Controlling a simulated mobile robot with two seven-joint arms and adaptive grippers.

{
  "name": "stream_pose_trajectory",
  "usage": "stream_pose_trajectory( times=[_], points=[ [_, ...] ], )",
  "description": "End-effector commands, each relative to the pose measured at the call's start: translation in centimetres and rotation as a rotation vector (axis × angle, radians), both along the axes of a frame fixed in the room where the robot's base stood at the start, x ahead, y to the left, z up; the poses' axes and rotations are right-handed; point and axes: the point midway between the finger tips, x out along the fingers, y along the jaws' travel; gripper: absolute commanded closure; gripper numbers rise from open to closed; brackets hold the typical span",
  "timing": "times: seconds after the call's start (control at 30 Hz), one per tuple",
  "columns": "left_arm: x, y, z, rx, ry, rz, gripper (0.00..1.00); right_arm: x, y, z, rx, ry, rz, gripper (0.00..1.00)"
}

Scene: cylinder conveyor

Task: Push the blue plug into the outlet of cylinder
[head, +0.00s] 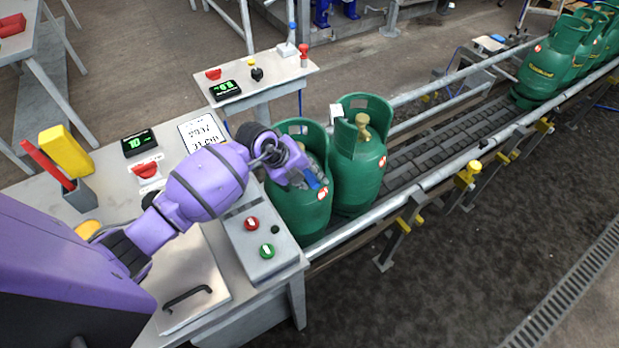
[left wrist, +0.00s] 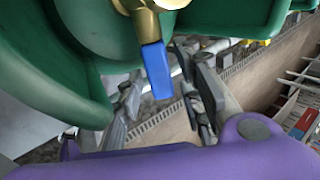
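The nearest green cylinder (head: 299,205) stands upright at the near end of the conveyor. My left gripper (head: 309,174) is inside its open collar. In the left wrist view, the blue plug (left wrist: 157,70) sits against the brass valve (left wrist: 143,18) of the cylinder; how deep it sits in the outlet is hidden. The fingers of my left gripper (left wrist: 160,87) are apart, one on each side of the plug, with visible gaps. The plug also shows as a blue bit (head: 311,180) in the head view. My right gripper is not in view.
A second green cylinder (head: 358,170) stands right behind the first, close to it. More cylinders (head: 546,62) stand farther along the conveyor (head: 440,145). A button box (head: 255,240) and a worktable (head: 110,200) lie left of the cylinder.

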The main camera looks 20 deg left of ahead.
Motion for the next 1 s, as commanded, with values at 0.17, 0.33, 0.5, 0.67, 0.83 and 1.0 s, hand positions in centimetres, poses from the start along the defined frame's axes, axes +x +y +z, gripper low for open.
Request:
stream_pose_trajectory(
  times=[0.17,0.33,0.5,0.67,0.83,1.0],
  points=[
    [0.0,-0.1,0.0,-0.001,0.001,-0.001,0.58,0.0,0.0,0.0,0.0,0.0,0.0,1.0],
    [-0.1,0.0,0.1,-0.001,0.001,-0.001,0.58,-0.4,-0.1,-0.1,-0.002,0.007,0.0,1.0],
    [-0.8,0.7,1.9,-0.001,-0.002,-0.001,0.58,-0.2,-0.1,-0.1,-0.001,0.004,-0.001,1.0],
    [-1.9,1.7,4.3,0.001,-0.001,-0.002,0.58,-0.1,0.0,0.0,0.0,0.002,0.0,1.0],
    [-2.7,2.3,6.0,0.001,0.0,-0.001,0.58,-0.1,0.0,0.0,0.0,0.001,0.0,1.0],
    [-3.0,2.4,6.5,-0.002,0.001,0.0,0.58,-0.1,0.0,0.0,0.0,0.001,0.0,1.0]
  ],
)
